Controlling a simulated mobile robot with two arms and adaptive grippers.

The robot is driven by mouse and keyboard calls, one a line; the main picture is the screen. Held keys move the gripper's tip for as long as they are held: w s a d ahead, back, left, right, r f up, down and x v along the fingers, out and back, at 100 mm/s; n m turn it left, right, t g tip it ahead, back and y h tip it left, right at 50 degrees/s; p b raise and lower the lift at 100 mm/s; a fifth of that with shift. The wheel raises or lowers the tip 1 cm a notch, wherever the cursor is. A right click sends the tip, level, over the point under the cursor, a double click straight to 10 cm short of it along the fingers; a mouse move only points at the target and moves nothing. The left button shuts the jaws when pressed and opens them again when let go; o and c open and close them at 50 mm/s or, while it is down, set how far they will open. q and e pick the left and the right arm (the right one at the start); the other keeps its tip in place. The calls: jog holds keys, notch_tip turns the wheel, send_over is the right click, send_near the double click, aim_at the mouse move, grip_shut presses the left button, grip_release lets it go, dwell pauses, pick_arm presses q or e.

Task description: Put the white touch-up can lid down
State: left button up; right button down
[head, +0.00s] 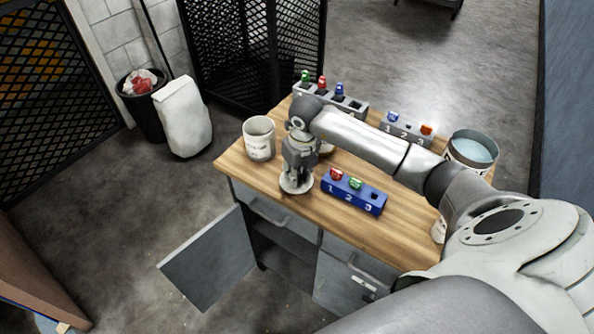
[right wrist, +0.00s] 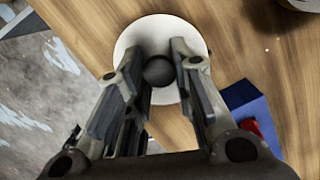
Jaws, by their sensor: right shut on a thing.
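The white touch-up can lid (head: 297,187) is a pale round disc with a dark knob, near the front edge of the wooden worktop. It also shows in the right wrist view (right wrist: 158,32). My right gripper (head: 297,176) points down and is shut on the lid's knob, with a finger on either side (right wrist: 158,85). The lid is low over the worktop; I cannot tell whether it touches. A white can (head: 259,146) with a label stands upright to the left of the gripper, its top open. My left gripper is not in view.
A blue numbered block (head: 352,194) with red and green pieces stands right of the lid. Grey racks (head: 355,105) (head: 410,132) line the back. A larger can (head: 470,158) with pale blue contents stands at right. A cabinet door (head: 210,260) hangs open below.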

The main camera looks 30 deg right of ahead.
aim_at(300, 184)
jog(key=shift+f, duration=0.2)
jog(key=c, duration=1.2)
grip_release()
jog(key=shift+c, duration=0.2)
jog(key=shift+r, duration=0.6)
notch_tip(300, 184, up, 11)
jog(key=s+b, duration=0.1)
jog(key=b, duration=0.1)
jog(key=shift+s, duration=0.3)
